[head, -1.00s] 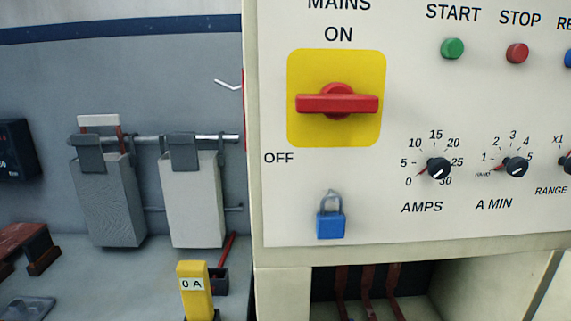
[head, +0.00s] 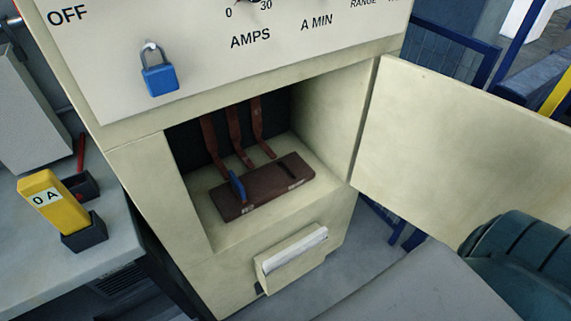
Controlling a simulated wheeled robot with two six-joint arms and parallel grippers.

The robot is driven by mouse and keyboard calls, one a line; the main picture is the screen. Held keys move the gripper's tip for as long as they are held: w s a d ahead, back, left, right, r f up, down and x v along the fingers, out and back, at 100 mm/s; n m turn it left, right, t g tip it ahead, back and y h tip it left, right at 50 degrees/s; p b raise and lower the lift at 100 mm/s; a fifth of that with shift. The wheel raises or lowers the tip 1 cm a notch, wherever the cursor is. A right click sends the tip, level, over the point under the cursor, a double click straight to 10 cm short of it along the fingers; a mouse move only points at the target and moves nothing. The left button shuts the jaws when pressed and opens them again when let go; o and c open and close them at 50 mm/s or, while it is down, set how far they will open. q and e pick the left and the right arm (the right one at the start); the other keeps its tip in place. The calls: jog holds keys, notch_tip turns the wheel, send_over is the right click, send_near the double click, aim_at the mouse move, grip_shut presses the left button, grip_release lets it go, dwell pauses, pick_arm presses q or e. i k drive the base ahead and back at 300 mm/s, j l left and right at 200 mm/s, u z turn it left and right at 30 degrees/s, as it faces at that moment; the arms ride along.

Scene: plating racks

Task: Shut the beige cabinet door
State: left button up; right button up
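The beige cabinet (head: 150,185) stands in the middle of the head view under a control panel. Its beige door (head: 465,145) is hinged on the right side of the opening and stands wide open, swung out to the right. The inside of the compartment is exposed, with a dark brown block (head: 262,188) carrying a small blue piece, and several red-brown bars behind it. A part of my own arm covers the door's lower right corner. Neither gripper shows in this view.
A blue padlock (head: 160,75) hangs on the panel front. A yellow tester marked 0 A (head: 52,203) stands in a dark holder on the grey bench (head: 75,275) at left. A holder with papers (head: 291,259) is on the cabinet's lower front. Blue rails stand behind the door.

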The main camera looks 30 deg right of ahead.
aim_at(448, 156)
jog(key=k+l+u, duration=0.1)
jog(key=k+l, duration=0.25)
jog(key=l, duration=0.2)
jog(key=k+l+u, duration=0.1)
jog(key=k+l, duration=0.2)
jog(key=l, duration=0.2)
jog(key=k+l+u, duration=0.15)
jog(key=l, duration=0.3)
jog(key=k+l+u, duration=0.1)
jog(key=l, duration=0.4)
jog(key=k+l+u, duration=0.15)
jog(key=l, duration=0.25)
jog(key=k+l+u, duration=0.1)
jog(key=k+l, duration=0.2)
jog(key=k+l+u, duration=0.15)
jog(key=l, duration=0.35)
jog(key=i+l+u, duration=0.1)
jog(key=l, duration=0.5)
jog(key=i+l+u, duration=0.1)
jog(key=l, duration=0.55)
